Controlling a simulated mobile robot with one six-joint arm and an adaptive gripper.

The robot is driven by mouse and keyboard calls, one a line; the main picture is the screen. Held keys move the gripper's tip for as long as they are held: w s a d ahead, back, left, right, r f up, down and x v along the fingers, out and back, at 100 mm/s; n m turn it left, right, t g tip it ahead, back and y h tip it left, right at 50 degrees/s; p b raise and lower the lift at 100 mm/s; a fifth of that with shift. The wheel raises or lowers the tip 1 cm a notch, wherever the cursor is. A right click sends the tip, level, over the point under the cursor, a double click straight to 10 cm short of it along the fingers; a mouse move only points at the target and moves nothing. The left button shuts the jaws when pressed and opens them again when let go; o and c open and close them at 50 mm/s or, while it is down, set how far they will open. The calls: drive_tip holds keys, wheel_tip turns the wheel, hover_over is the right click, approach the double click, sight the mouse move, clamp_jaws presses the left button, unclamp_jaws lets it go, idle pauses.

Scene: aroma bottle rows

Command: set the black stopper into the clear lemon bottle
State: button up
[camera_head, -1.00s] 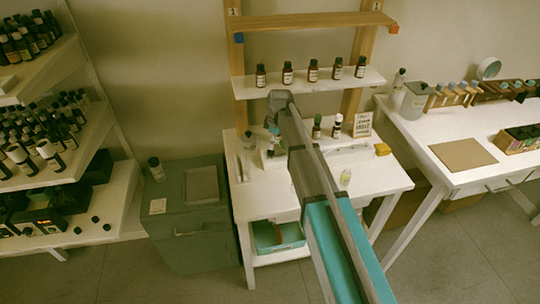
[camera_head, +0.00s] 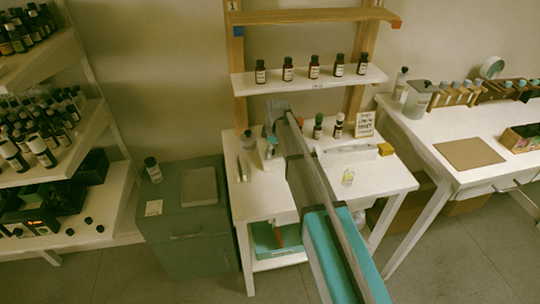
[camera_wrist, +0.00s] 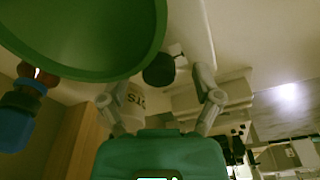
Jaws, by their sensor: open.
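The clear lemon bottle (camera_head: 347,178), small with a pale yellow tint, stands upright near the front of the white table, right of my arm. My gripper (camera_wrist: 160,97) is open in the wrist view, its two fingers spread apart. A dark round thing (camera_wrist: 158,70) shows beyond and between the fingertips; it may be the black stopper, but I cannot tell for sure. No contact between it and the fingers shows. In the head view my gripper's fingers cannot be made out at the arm's far end, towards the back of the table. The lemon bottle's neck is too small to read.
A large green round surface (camera_wrist: 85,30) fills the wrist view's upper left, very close. Several brown bottles line the shelf (camera_head: 310,82) above.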

idle(0.3)
drive_tip(key=c, duration=1.1)
drive_tip(key=shift+r, duration=0.2)
wheel_tip(320, 180, up, 3)
drive_tip(key=p, duration=0.3)
drive_tip(key=s+d+r+p, duration=0.2)
drive_tip(key=s+r+p, duration=0.2)
drive_tip(key=s+p, duration=0.1)
drive_tip(key=s+d+r+p, duration=0.2)
drive_tip(key=s+r+p, duration=0.3)
drive_tip(key=s, duration=0.3)
drive_tip(key=shift+d+r, duration=0.3)
drive_tip(key=shift+d, duration=0.1)
drive_tip(key=shift+s, duration=0.2)
